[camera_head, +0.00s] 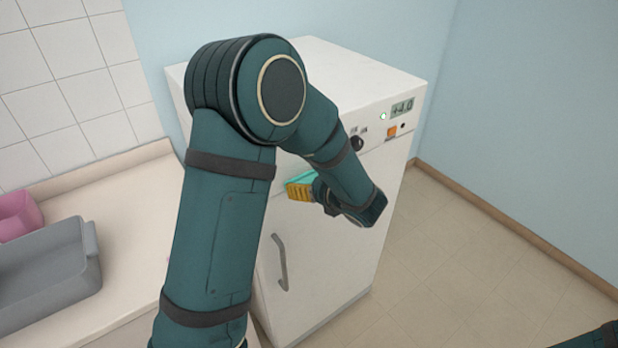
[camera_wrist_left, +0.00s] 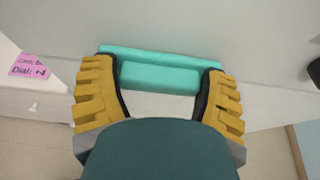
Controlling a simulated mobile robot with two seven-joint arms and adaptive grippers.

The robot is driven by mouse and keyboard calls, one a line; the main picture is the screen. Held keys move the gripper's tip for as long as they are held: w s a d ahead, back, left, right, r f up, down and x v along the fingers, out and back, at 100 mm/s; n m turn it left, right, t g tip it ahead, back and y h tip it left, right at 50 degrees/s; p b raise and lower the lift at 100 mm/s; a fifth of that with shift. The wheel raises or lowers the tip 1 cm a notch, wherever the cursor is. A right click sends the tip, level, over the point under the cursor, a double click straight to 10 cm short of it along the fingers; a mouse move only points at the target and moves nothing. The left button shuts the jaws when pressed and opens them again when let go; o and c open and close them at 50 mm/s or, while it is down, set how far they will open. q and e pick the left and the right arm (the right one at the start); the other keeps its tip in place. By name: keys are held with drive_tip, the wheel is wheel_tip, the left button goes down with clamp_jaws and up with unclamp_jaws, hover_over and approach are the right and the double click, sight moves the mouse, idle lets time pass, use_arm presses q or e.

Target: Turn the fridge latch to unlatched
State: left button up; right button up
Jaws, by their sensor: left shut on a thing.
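The white fridge (camera_head: 335,245) stands against the blue wall, with its front facing right and toward me. Its teal latch (camera_head: 302,177) is on the upper front, largely hidden behind my left arm and fingers. In the left wrist view the teal latch (camera_wrist_left: 160,76) is a bar lying across the picture between the yellow fingers. My left gripper (camera_head: 301,191) is shut on the latch, one finger at each end of the bar in the left wrist view (camera_wrist_left: 160,95). My right gripper is out of view.
A grey bin (camera_head: 45,275) and a pink container (camera_head: 18,214) sit on the counter (camera_head: 125,225) at left. The fridge panel has a dark knob (camera_head: 357,143), an orange switch (camera_head: 392,132) and a +4.0 display (camera_head: 402,107). Below is a door handle (camera_head: 280,262).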

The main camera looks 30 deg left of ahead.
use_arm(q)
drive_tip(key=shift+a, duration=0.15)
drive_tip(key=o, duration=1)
drive_tip(key=shift+c, duration=0.2)
drive_tip(key=shift+o, duration=0.4)
drive_tip(key=shift+a+f, duration=0.1)
drive_tip(key=shift+a, duration=0.05)
drive_tip(key=v, duration=1.2)
drive_tip(key=s+d+f+n+g+h+b, duration=0.1)
drive_tip(key=s+d+f+n+g+h, duration=0.3)
drive_tip(key=f, duration=0.4)
drive_tip(key=s+d+f+n+g+h+b, duration=0.15)
drive_tip(key=s+f+h, duration=0.3)
drive_tip(key=f, duration=0.45)
drive_tip(key=s+d+f+n+g+h, duration=0.2)
drive_tip(key=s+d+f+n+h, duration=0.15)
drive_tip(key=s+f, duration=0.35)
drive_tip(key=w+d+f+n+t+h+b, duration=0.2)
drive_tip(key=f+n, duration=0.7)
drive_tip(key=n, duration=0.6)
drive_tip(key=shift+w+d+f+n+t+h, duration=0.35)
drive_tip(key=shift+w+d+t+h, duration=0.2)
drive_tip(key=shift+t+h, duration=0.7)
